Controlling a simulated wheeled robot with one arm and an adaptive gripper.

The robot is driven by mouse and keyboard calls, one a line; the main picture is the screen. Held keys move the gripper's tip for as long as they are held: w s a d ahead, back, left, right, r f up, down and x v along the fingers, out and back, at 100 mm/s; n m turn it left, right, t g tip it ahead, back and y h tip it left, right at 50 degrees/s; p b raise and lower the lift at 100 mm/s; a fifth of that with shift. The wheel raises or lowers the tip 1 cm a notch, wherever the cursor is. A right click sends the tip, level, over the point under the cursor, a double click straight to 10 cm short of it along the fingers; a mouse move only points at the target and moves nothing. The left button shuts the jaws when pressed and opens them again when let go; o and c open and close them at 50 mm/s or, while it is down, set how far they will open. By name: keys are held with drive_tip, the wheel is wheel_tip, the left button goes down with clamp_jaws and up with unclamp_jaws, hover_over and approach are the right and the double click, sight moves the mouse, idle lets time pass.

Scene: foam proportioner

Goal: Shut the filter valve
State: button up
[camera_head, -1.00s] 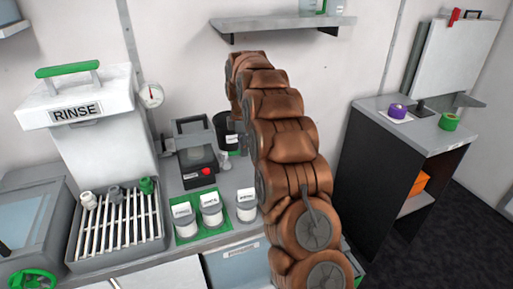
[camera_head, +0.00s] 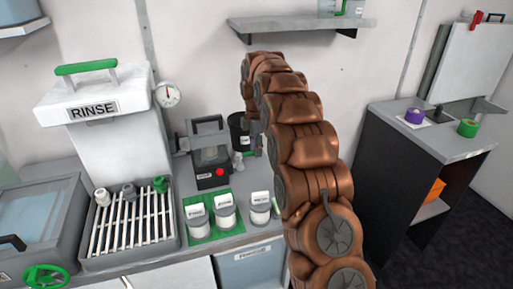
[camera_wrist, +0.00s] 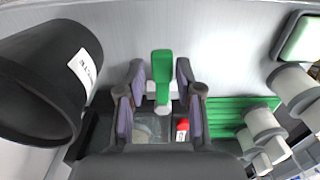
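A green upright handle (camera_wrist: 162,75) stands between the fingers of my gripper (camera_wrist: 163,78) in the wrist view. The gripper is open, with one finger on each side of the handle and a visible gap to it. No label on this handle can be read, so I cannot confirm that it is the filter valve. In the head view my arm hides most of the gripper; a small purplish part of it shows beside the dark bucket. A green handwheel (camera_head: 46,277) is at the lower left of the head view, well away from the gripper.
A black bucket (camera_wrist: 40,85) is close on the gripper's left. A dark device (camera_head: 209,155) with a red button stands on the counter. Labelled white jars (camera_head: 225,213) stand beside it, some on a green mat. A RINSE unit (camera_head: 95,105) and slatted rack (camera_head: 130,225) are farther left.

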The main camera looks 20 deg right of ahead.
drive_tip(key=shift+o, duration=0.8)
drive_tip(key=shift+d, duration=0.1)
drive_tip(key=shift+r, duration=3.7)
